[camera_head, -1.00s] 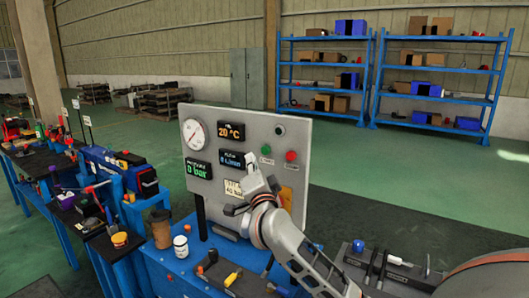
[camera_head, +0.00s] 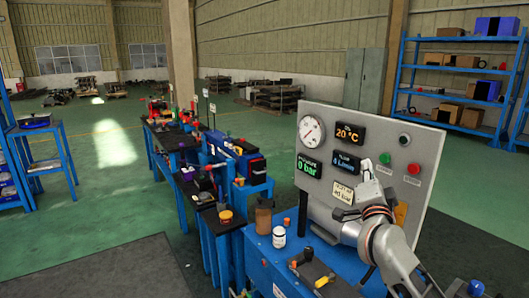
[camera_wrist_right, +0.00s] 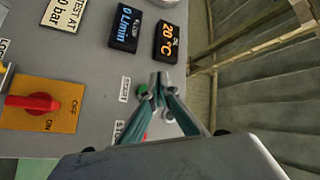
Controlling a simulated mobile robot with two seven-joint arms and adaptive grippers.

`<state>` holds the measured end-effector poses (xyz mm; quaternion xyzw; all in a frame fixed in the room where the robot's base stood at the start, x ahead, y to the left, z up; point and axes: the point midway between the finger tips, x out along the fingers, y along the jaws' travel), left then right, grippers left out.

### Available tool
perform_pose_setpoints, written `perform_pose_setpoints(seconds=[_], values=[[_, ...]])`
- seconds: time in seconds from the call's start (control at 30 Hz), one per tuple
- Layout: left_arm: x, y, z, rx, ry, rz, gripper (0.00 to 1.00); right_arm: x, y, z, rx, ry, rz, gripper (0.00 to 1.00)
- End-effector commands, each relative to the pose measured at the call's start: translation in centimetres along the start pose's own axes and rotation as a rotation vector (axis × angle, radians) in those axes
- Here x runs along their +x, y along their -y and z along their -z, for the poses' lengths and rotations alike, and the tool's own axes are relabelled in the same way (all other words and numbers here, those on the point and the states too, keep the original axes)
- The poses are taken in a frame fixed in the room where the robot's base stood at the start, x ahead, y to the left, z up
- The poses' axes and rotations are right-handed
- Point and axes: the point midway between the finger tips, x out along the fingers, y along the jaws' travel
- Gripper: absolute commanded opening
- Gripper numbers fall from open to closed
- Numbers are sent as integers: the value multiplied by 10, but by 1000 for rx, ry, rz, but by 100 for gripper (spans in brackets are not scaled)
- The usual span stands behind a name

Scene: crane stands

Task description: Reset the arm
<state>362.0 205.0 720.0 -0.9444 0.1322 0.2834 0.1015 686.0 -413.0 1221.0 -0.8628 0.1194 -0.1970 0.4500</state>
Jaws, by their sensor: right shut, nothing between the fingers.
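My right arm reaches up from the lower right in the head view. Its right gripper (camera_head: 367,168) is shut and empty, in front of the grey control panel (camera_head: 428,135). In the wrist view the closed fingertips (camera_wrist_right: 159,79) overlap the area beside the green start button (camera_wrist_right: 145,91); I cannot tell whether they touch it. The green button (camera_head: 385,158) also shows just right of the fingertips in the head view, with a red button (camera_head: 413,169) further right. My left gripper is out of view.
The panel has a round gauge (camera_head: 311,130) and lit displays, and a red switch (camera_wrist_right: 34,104) on an orange plate. A brown jar (camera_head: 264,217), a white jar (camera_head: 279,237) and tools crowd the blue benches at left. Blue shelves (camera_head: 455,85) stand behind. Green floor is open at left.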

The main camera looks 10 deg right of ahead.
Motion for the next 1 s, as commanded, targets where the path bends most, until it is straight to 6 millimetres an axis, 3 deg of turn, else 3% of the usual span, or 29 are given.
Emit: perform_pose_setpoints(seconds=[0.17, 0.27, 0.37, 0.57, 0.8, 1.0], values=[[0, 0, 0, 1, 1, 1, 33, -20, -13, -9, -64, -36, 63, 0], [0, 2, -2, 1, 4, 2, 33, -46, -21, -24, -147, -51, 144, 0], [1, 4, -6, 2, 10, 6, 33, -80, -29, -50, -248, -26, 235, 0], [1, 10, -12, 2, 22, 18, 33, -160, -61, -126, -472, 142, 378, 0], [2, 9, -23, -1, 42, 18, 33, -272, -140, -218, -735, 475, 430, 0], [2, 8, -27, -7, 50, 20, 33, -370, -225, -262, -931, 767, 374, 0]])
